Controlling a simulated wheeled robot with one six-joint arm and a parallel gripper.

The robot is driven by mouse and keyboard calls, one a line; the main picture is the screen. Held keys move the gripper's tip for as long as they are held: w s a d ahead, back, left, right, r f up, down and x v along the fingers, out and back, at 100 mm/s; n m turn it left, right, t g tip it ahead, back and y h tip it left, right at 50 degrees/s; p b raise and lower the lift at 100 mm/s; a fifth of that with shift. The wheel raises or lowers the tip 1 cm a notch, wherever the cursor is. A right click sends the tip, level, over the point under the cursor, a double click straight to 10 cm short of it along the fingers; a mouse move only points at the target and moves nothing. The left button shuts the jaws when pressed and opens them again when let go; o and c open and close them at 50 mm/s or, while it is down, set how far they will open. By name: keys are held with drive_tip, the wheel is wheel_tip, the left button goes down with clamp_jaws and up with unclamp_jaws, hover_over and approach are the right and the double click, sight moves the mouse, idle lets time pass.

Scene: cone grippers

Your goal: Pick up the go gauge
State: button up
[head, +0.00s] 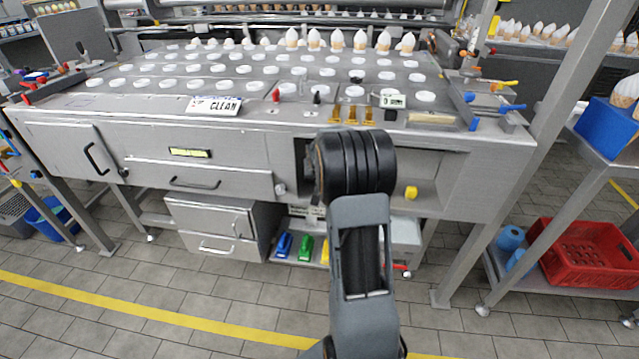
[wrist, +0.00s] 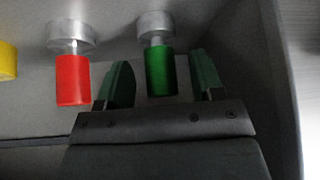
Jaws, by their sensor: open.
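In the wrist view a green-handled gauge (wrist: 160,72) with a grey metal head stands between the two fingers of my gripper (wrist: 161,62). No label is legible; I take it for the go gauge by its colour. The gripper is open, with a gap on each side of the green handle, and does not appear to touch it. A similar red-handled gauge (wrist: 73,80) is just left of the left finger. In the head view my arm's black joint hides the gripper and both gauges in front of the bench opening.
A yellow piece (wrist: 7,61) is at the left edge of the wrist view, and a grey wall (wrist: 270,70) rises close on the right. In the head view the steel bench (head: 85,125) carries rows of white discs. A red crate (head: 590,255) is at the right.

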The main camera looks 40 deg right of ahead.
drive_tip(key=shift+f, duration=0.1)
drive_tip(key=c, duration=1.1)
